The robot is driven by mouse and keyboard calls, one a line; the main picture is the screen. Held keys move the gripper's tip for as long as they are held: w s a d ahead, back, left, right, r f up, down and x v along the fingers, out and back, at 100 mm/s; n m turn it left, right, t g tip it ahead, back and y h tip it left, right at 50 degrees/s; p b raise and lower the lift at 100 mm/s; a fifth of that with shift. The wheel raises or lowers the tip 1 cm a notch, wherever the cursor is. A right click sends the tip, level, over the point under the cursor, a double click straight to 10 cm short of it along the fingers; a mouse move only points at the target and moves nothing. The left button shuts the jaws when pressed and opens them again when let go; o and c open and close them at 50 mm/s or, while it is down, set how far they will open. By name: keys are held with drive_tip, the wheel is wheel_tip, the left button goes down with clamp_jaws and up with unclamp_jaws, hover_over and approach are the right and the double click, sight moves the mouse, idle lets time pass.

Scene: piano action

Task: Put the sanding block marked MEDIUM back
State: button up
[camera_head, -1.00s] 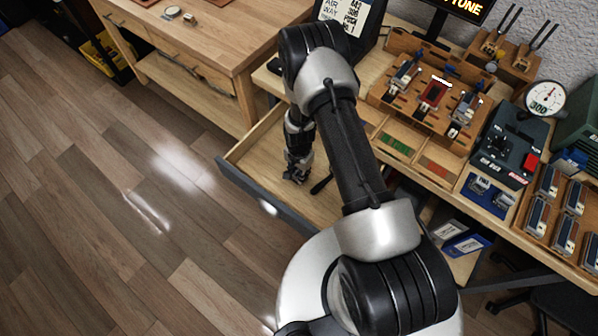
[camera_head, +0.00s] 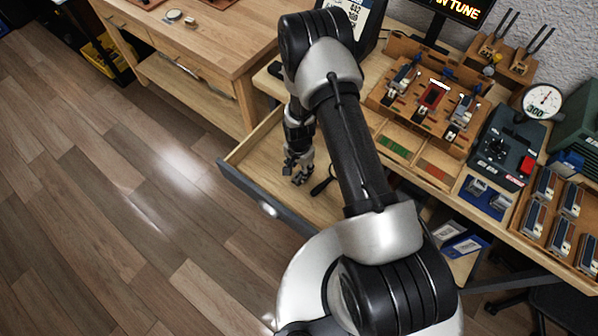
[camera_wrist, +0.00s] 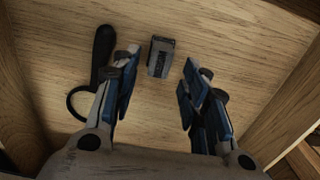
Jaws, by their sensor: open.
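A small grey block with a dark face (camera_wrist: 161,57) lies on the drawer floor in the wrist view. I cannot read any marking on it, so I cannot tell whether it is the MEDIUM sanding block. My gripper (camera_head: 298,178) is inside the open drawer (camera_head: 262,157) in the head view. In the wrist view my gripper (camera_wrist: 154,92) is open and empty, its fingers apart. The block lies just beyond the fingertips, roughly in line with the gap. In the head view the block is not clearly visible.
A black-handled tool with a ring (camera_wrist: 102,50) lies left of the block, close to the left finger. Drawer walls stand on both sides. On the bench are a wooden fixture (camera_head: 405,118), a dark box with a red part (camera_head: 500,150) and a tray with several blocks (camera_head: 527,222).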

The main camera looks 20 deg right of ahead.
wheel_tip(320, 180, up, 8)
drive_tip(key=p, duration=0.2)
wheel_tip(320, 180, up, 16)
drive_tip(key=n+t, duration=0.1)
drive_tip(key=n, duration=0.1)
hover_over(299, 174)
drive_tip(key=w, duration=0.2)
drive_tip(key=s+r+n+t, duration=0.1)
drive_tip(key=s+r+n, duration=0.25)
drive_tip(key=r, duration=0.95)
drive_tip(key=s+r+n+t, duration=0.1)
drive_tip(key=s+r+n, duration=0.1)
drive_tip(key=s+r, duration=0.5)
drive_tip(key=s+r+n+t, duration=0.1)
drive_tip(key=s+r+n, duration=0.2)
drive_tip(key=s+r, duration=0.4)
drive_tip(key=s, duration=0.6)
drive_tip(key=shift+s+t, duration=0.15)
drive_tip(key=shift+t, duration=0.15)
drive_tip(key=shift+a+r, duration=0.15)
